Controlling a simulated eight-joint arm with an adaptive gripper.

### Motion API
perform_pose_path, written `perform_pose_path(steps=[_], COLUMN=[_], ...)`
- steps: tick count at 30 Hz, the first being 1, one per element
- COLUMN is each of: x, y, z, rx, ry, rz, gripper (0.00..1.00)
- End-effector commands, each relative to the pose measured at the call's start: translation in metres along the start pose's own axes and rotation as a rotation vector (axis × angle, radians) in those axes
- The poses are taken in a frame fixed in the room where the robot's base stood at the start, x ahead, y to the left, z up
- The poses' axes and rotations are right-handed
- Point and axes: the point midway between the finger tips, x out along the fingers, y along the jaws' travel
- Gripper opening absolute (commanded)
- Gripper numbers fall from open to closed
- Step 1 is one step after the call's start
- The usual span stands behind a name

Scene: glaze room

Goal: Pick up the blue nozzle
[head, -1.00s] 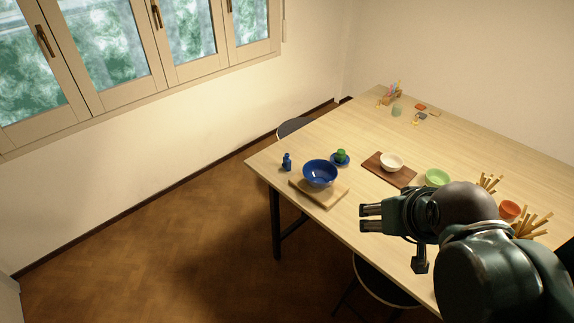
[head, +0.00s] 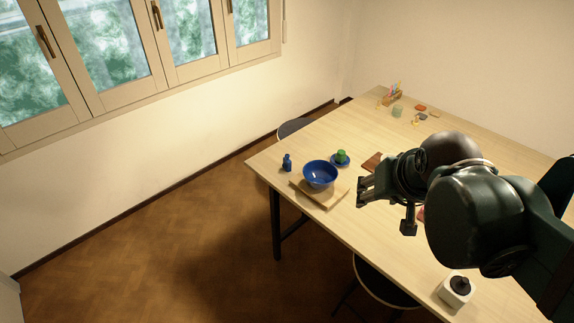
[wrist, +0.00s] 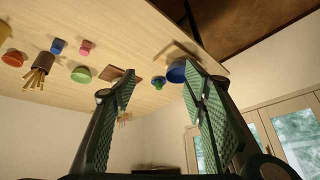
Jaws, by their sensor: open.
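A small blue bottle-shaped piece (head: 287,163), which looks like the blue nozzle, stands upright near the table's left corner in the head view, left of a blue bowl (head: 320,173). I cannot make it out in the wrist view; a finger may hide it. My gripper (head: 361,192) is open and empty, to the right of the piece and apart from it, with the bowl between them. In the wrist view the two green-padded fingers (wrist: 159,76) are spread apart. A small blue round thing (wrist: 58,46) also shows there; I cannot tell what it is.
The blue bowl stands on a wooden board (head: 327,198). A green cup (head: 341,156) on a blue saucer is behind it. A white block with a black knob (head: 459,284) is at the front edge. Chairs flank the table.

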Motion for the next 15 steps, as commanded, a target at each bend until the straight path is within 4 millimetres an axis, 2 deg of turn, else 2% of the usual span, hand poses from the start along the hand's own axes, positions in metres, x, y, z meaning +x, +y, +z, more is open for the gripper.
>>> perform_pose_path(steps=[3,15], x=[0.004,0.025], y=[-0.007,-0.029], z=[-0.021,-0.081], rx=[0.032,0.145], ry=[-0.021,-0.089], rz=[-0.002,0.000], gripper=[0.44,0.44])
